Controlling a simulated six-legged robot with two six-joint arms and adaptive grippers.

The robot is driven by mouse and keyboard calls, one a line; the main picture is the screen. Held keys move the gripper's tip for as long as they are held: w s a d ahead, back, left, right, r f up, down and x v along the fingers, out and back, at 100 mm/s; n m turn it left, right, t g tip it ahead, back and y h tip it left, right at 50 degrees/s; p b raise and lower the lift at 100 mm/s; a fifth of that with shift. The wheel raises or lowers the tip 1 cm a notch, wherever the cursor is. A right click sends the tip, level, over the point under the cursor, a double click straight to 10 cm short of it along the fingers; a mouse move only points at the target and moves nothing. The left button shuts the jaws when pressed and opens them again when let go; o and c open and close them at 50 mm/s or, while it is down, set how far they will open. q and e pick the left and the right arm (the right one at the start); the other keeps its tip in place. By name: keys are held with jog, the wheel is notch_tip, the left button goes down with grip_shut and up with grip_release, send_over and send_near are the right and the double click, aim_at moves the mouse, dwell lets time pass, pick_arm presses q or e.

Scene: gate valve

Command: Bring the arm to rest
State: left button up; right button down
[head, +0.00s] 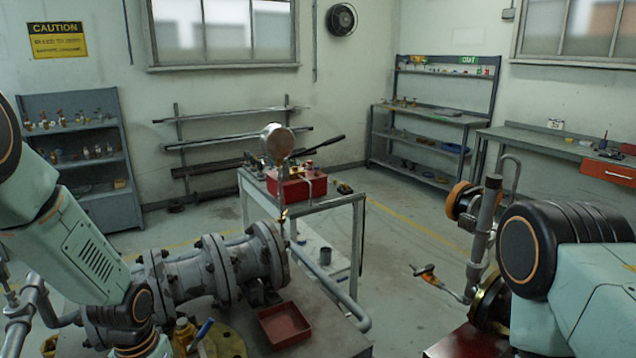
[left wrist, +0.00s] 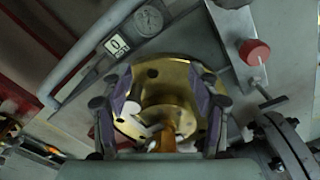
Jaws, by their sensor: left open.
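The grey flanged valve and pipe (head: 210,268) lie along the bench in the lower left of the head view. A brass flange (head: 226,340) shows below it, at the bottom edge. In the left wrist view my left gripper (left wrist: 165,92) is open, its two padded fingers on either side of a round brass flanged part (left wrist: 168,88). I cannot tell whether the fingers touch it. In the head view my left arm (head: 75,255) reaches down out of the frame, hiding its gripper. My right arm (head: 580,260) shows at the right; its gripper is not visible.
A red tray (head: 284,325) sits beside the pipe. A cart (head: 330,210) with a red box (head: 297,186) stands beyond. An upright pipe with an orange handwheel (head: 462,200) stands right of centre. The left wrist view shows a gauge (left wrist: 148,20) and a red knob (left wrist: 254,52).

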pick_arm(q)
jog(key=s+d+f, duration=0.1)
jog(key=s+f, duration=0.2)
jog(key=s, duration=0.6)
jog(key=s+d+f, duration=0.2)
jog(key=s+f, duration=0.1)
jog(key=s, duration=0.6)
jog(key=s+d+f+n, duration=0.1)
jog(key=s+f, duration=0.3)
jog(key=s, duration=0.6)
jog(key=shift+d, duration=0.4)
jog(key=f+b, duration=1.3)
jog(key=shift+w+f, duration=0.25)
jog(key=shift+w, duration=0.15)
jog(key=shift+c, duration=0.2)
